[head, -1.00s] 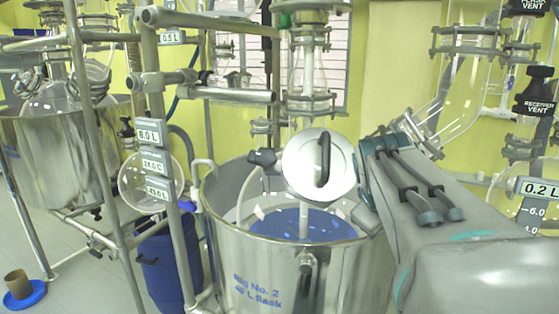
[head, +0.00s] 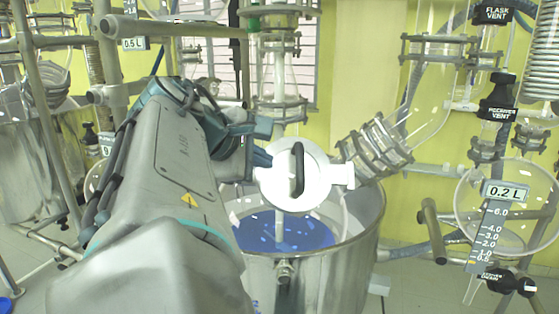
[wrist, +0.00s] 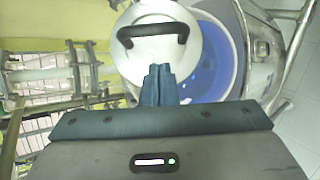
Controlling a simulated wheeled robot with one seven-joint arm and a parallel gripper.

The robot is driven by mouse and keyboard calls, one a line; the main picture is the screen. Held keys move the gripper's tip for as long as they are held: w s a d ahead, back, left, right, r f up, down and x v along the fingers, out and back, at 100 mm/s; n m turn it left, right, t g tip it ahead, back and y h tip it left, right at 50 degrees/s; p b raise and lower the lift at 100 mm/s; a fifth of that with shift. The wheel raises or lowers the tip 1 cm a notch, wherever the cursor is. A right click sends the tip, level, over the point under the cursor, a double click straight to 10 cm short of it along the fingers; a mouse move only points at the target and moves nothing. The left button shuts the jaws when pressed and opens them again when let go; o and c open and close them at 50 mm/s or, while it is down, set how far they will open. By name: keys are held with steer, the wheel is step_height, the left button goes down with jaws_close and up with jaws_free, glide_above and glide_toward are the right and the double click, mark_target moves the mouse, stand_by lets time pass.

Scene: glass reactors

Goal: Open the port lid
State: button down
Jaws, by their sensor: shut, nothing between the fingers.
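The port lid (head: 318,188) is a round white disc with a black bar handle (head: 297,170), facing the head camera above the steel vessel. In the wrist view the lid (wrist: 131,62) lies just past my fingertips, with its handle (wrist: 153,31) running crosswise. My gripper (head: 264,158) is at the lid's left edge in the head view. Its teal fingers (wrist: 160,72) are together and empty, and they overlap the lid's near edge in the wrist view. I cannot tell if they touch it. A pale tab (head: 343,175) projects from the lid's right side.
The steel vessel (head: 350,265) holds blue liquid (head: 315,233) below the lid. Glass columns with metal clamps (head: 375,148) stand close behind and right. A 0.2 L receiver (head: 506,192) hangs at the right. A metal frame pipe (head: 165,30) crosses the upper left.

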mark_target(302, 175)
steer(key=p+x, duration=0.1)
steer(key=x, duration=0.8)
steer(key=shift+d, duration=0.1)
